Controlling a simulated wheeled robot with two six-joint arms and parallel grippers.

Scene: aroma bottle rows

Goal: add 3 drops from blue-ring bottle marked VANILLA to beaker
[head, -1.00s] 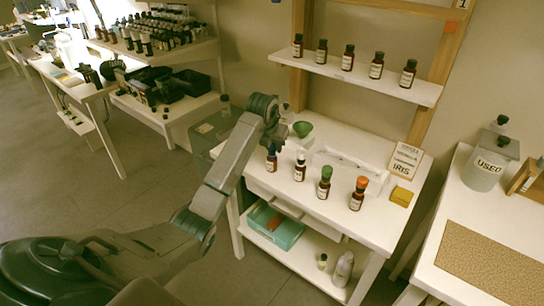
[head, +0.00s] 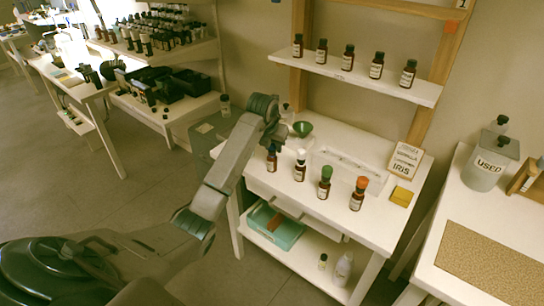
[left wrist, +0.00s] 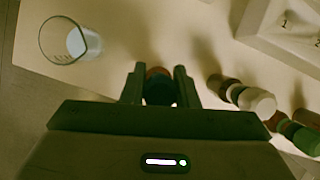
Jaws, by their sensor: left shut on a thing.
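My left gripper (head: 272,146) is over the leftmost brown bottle (head: 271,163) in the front row on the white table, shut on its upper part. The bottle stands upright; its small label is too small to read, and my gripper hides its ring and cap. In the left wrist view the fingers (left wrist: 160,88) close around the dark bottle top (left wrist: 158,74). A clear glass beaker (left wrist: 70,41) stands to the upper left in that view. My right gripper is not in view.
Bottles with white (head: 300,166), green (head: 324,182) and orange (head: 357,194) tops stand to the right in the row. A yellow block (head: 401,197) lies at right. Several bottles line the shelf (head: 428,94).

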